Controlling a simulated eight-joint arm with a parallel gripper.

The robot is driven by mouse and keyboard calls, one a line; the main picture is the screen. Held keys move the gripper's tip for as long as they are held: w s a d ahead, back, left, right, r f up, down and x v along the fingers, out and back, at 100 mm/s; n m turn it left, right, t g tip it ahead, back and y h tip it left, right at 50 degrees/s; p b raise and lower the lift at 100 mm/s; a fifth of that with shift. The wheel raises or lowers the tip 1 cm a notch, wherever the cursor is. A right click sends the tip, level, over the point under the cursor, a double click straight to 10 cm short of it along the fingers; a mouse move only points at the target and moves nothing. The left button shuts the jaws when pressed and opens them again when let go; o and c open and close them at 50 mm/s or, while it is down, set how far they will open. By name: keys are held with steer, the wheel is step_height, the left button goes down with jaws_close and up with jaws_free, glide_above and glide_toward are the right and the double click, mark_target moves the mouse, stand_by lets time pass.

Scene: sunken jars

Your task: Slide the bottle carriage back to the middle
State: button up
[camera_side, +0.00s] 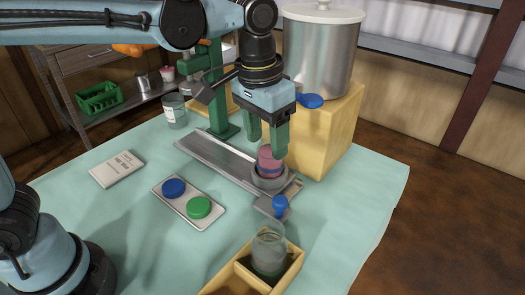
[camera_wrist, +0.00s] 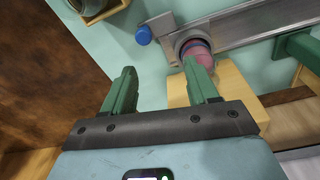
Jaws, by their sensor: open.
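The bottle carriage (camera_side: 270,180) is a grey ring-shaped holder at the right, near end of a flat metal rail (camera_side: 222,155). A pink bottle (camera_side: 267,162) with a blue band stands in it. My gripper (camera_side: 268,149) has green fingers, spread apart and pointing down beside the bottle. In the wrist view the gripper (camera_wrist: 158,66) is open with nothing between its fingers. There the right finger overlaps part of the bottle (camera_wrist: 199,53); I cannot tell if they touch. The carriage (camera_wrist: 184,37) is beyond that finger, and the rail (camera_wrist: 260,22) runs off to the right.
A blue knob (camera_side: 280,203) stands at the rail's near end. A wooden crate (camera_side: 288,276) holds a glass jar (camera_side: 269,252). A steel pot (camera_side: 322,55) on a wooden block (camera_side: 335,130) stands close behind. A green stand (camera_side: 222,120) rises behind the rail. A tray (camera_side: 181,209) holds two caps.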

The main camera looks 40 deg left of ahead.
mark_target(281, 199)
steer(key=shift+g, duration=0.5)
steer(key=d+f, duration=0.1)
steer(key=f, duration=0.3)
steer(key=d+f, duration=0.1)
steer(key=f, duration=0.3)
steer(key=d+f, duration=0.1)
steer(key=f, duration=0.3)
steer(key=shift+w+d+f, duration=0.25)
steer(key=shift+d, duration=0.05)
jaws_close()
